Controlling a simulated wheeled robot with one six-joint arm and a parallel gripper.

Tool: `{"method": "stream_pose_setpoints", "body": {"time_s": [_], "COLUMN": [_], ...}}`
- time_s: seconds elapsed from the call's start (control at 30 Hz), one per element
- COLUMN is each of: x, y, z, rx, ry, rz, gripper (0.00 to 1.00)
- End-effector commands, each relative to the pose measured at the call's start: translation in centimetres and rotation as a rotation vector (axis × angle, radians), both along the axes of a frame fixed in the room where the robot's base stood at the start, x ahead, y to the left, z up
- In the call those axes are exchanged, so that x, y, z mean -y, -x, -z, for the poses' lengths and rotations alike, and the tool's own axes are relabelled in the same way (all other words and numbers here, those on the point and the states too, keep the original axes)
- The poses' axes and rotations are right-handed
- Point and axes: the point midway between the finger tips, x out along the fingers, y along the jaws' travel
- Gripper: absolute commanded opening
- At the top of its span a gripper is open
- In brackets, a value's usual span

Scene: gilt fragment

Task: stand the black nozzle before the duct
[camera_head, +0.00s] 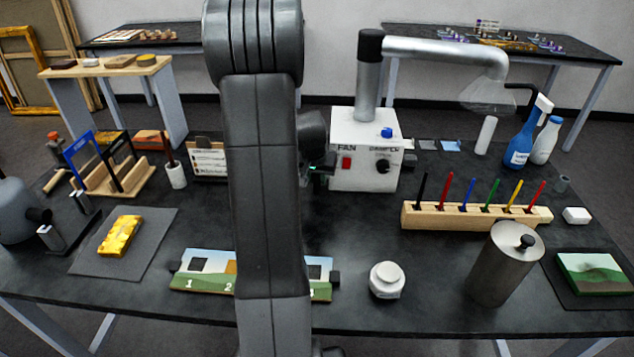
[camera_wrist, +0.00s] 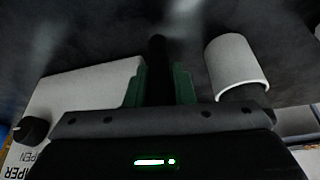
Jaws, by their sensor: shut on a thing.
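My gripper (camera_wrist: 158,88) is shut on a dark, upright-looking thing (camera_wrist: 157,52), which I take to be the black nozzle. Its green fingers are on either side of it, and its lower part is hidden. In the head view my gripper (camera_head: 324,166) is mostly hidden behind my arm, just left of the white fan box, and the nozzle cannot be made out there. A silver duct (camera_head: 440,48) rises from the fan box (camera_head: 352,135) and bends right to a clear hood (camera_head: 487,95).
The fan box (camera_wrist: 82,88) is close at the left in the wrist view, with a pale open tube (camera_wrist: 236,65) at the right. A pen rack (camera_head: 476,216), a metal canister (camera_head: 505,265) and a white jar (camera_head: 386,280) stand on the right half of the dark table.

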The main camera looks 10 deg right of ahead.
Motion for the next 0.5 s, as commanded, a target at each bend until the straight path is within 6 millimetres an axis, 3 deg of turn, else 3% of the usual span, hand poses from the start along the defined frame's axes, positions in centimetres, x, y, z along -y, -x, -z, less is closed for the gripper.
{"method": "stream_pose_setpoints", "body": {"time_s": [0.13, 0.5], "x": [0.0, 0.0], "y": [0.0, 0.0], "z": [1.9, 2.4], "rx": [-0.001, 0.001], "ry": [0.0, 0.0], "rz": [-0.001, 0.0], "gripper": [0.0, 0.0]}}
